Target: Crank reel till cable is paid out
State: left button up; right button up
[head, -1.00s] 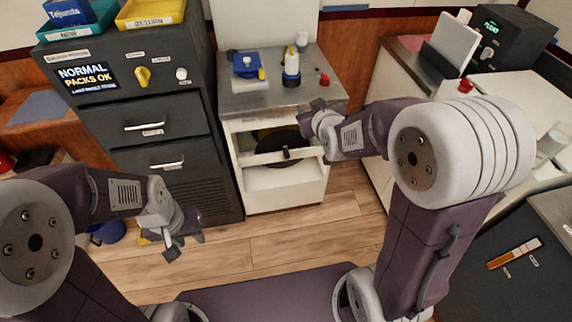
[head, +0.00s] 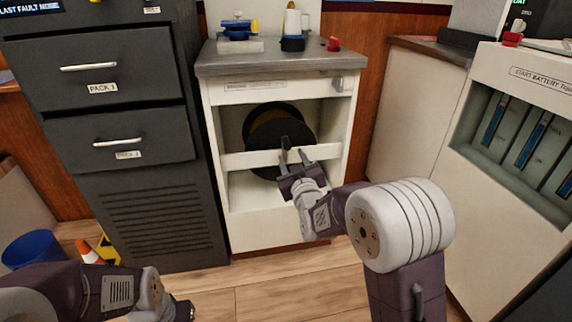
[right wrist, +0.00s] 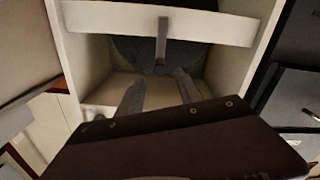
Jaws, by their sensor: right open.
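The reel (head: 266,128) is a dark disc with a yellow rim behind it, inside the open white cabinet (head: 215,130) in the head view. A white crossbar passes in front of it. A dark crank handle (right wrist: 162,40) stands upright in front of the crossbar in the right wrist view. My right gripper (head: 294,158) is open just in front of the crossbar. In the right wrist view its fingers (right wrist: 158,86) point at the handle, which is beyond their tips and between their lines. No cable can be made out. My left gripper (head: 182,311) is low at the left, partly cut off.
A grey drawer cabinet (head: 150,215) stands close on the left. The grey cabinet top (head: 270,63) holds a blue device, a bottle and a red knob. A battery rack (head: 520,130) stands at the right. A blue bin (head: 33,249) and cone (head: 88,251) are on the floor.

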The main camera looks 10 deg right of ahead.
aim_at(288, 147)
jog(key=shift+w+r+p, duration=0.2)
jog(key=shift+r+p, duration=0.05)
jog(key=shift+p, duration=0.15)
jog(key=w+p, duration=0.2)
jog(key=w, duration=0.1)
jog(key=shift+r, duration=0.2)
jog(key=w, duration=0.2)
jog(key=w+f+b, duration=0.1)
jog(key=w, duration=0.1)
jog(key=shift+w, duration=0.25)
jog(key=shift+w+a+r, duration=0.1)
jog(key=shift+w+r, duration=0.05)
jog(key=shift+w, duration=0.45)
jog(key=shift+c, duration=0.3)
grip_shut()
